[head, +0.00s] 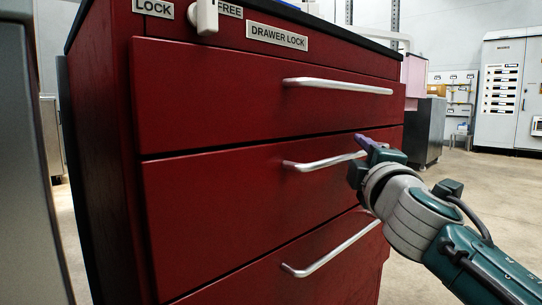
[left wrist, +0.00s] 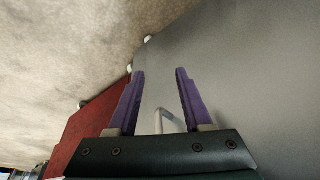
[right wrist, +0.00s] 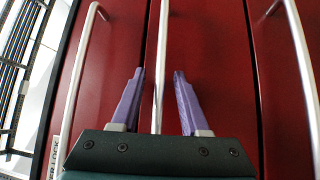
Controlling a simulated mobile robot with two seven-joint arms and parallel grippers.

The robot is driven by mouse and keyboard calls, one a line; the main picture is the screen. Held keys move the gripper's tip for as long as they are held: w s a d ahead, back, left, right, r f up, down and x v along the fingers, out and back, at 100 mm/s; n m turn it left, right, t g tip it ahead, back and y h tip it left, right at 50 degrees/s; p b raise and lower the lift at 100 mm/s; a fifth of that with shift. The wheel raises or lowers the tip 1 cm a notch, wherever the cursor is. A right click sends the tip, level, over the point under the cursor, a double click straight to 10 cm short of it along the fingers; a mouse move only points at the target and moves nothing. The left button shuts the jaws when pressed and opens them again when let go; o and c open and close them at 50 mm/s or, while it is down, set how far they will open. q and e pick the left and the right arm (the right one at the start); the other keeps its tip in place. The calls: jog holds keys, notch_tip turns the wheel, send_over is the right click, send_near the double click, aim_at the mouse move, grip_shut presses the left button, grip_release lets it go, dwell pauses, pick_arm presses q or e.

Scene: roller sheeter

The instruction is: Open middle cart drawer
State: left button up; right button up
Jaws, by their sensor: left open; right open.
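The red cart's middle drawer (head: 235,190) looks closed, its front in line with the drawers above and below. Its silver bar handle (head: 325,162) runs across the front. My right gripper (head: 368,146) is at the right end of this handle. In the right wrist view the handle (right wrist: 161,60) passes between the open purple fingers of my right gripper (right wrist: 158,75), with a gap on each side. My left gripper (left wrist: 160,72) is open and empty in the left wrist view, near a grey surface. It is outside the head view.
The top drawer handle (head: 338,86) and bottom drawer handle (head: 332,248) lie close above and below. A pale lock lever (head: 206,17) stands between the LOCK and FREE labels. Open floor (head: 490,200) lies to the right. A grey panel (head: 25,170) is close on the left.

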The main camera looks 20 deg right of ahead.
jog(key=shift+w, duration=0.1)
grip_shut()
dwell(0.3)
dwell(1.1)
